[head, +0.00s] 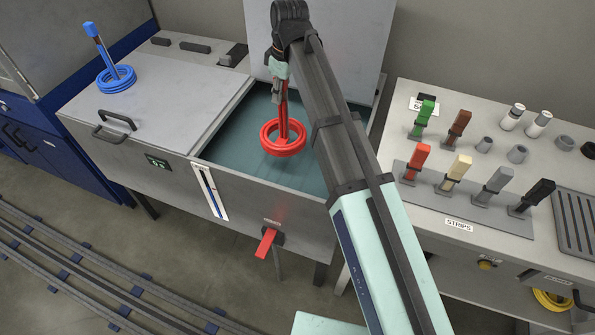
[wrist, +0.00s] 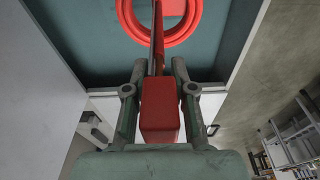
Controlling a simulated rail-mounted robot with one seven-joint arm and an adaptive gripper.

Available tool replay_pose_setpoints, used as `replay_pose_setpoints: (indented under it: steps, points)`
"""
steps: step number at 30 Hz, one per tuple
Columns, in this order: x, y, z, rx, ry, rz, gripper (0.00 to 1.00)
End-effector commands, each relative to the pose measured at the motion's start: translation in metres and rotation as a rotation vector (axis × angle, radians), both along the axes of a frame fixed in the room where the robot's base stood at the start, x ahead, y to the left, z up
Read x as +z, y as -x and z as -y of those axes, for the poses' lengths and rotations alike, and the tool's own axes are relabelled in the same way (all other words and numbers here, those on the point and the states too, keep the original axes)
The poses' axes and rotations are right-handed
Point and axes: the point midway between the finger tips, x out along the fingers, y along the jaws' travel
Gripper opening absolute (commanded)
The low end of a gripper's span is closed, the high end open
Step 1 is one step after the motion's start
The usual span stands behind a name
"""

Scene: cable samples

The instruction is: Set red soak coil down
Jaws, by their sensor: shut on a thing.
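The red soak coil (head: 283,151) is a ring of red loops with an upright red stem and a block-shaped red top. My gripper (head: 280,88) is shut on its top, and the coil hangs below, roughly upright, within the open part of the tank (head: 222,152). I cannot tell whether the ring touches the teal surface. In the wrist view, the fingers (wrist: 158,72) stand on both sides of the red top, and the ring of the coil (wrist: 186,33) shows beyond over teal.
A closed lid (head: 160,115) covers the tank's left part and bears a blue coil (head: 117,82). A raised lid (head: 345,60) stands behind the opening. On the right, a bench (head: 465,205) holds several coloured strips and small cylinders. A red lever (head: 266,242) juts from the tank's front.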

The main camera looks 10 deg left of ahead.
Motion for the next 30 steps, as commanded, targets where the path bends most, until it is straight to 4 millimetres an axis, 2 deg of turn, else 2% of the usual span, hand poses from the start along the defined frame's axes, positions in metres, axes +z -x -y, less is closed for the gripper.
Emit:
replay_pose_setpoints:
  steps: [5,8,24,30]
  points:
    - [-0.005,0.000,-0.001,0.023,0.000,-0.001,0.00]
    - [-0.017,0.000,0.000,0.030,0.001,-0.002,0.00]
    - [-0.133,0.000,0.000,0.029,0.001,-0.003,0.00]
    - [-0.157,0.000,-0.001,0.028,0.000,-0.001,0.00]
